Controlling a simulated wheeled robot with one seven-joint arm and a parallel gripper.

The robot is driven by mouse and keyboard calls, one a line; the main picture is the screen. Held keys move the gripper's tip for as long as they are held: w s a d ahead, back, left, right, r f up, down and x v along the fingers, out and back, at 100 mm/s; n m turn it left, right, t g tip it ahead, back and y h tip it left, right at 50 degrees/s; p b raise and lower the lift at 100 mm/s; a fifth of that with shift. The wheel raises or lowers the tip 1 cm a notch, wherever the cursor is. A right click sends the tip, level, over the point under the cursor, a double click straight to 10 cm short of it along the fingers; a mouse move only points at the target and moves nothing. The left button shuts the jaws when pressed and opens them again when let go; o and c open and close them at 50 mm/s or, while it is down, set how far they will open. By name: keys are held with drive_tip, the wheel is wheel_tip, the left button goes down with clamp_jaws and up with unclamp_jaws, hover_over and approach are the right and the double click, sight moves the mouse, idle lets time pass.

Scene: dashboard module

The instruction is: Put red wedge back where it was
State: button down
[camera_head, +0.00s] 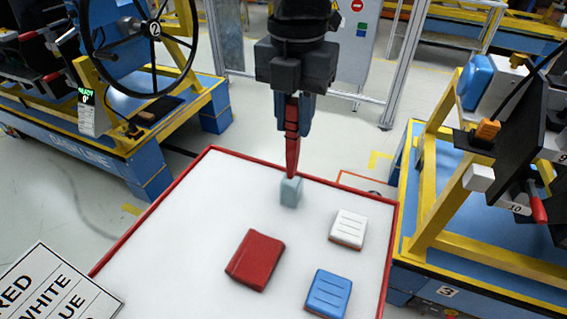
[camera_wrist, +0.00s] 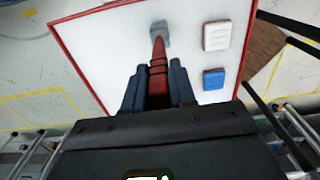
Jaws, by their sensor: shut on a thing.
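The red wedge (camera_head: 292,150) is long and narrow, and it points downward from my gripper (camera_head: 293,122). My gripper is shut on its upper part; in the wrist view the wedge (camera_wrist: 158,62) stands out between the two dark fingers (camera_wrist: 157,88). The wedge's tip lies at the top of a small grey-blue block (camera_head: 291,192) on the white tabletop. I cannot tell whether the tip touches the block, enters it or hovers over it. The block also shows beyond the tip in the wrist view (camera_wrist: 160,33).
The white table (camera_head: 180,230) has a red rim. A red block (camera_head: 256,260), a white block (camera_head: 348,229) and a blue block (camera_head: 328,293) lie on it. A lettered sign (camera_head: 50,290) is at lower left. Yellow-and-blue workstations stand left (camera_head: 150,165) and right (camera_head: 470,225).

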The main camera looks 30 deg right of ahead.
sight(293, 151)
drive_tip(key=shift+f, duration=3.5)
drive_tip(key=c, duration=0.9)
unclamp_jaws()
wheel_tip(293, 151, up, 12)
drive_tip(key=shift+r, duration=0.1)
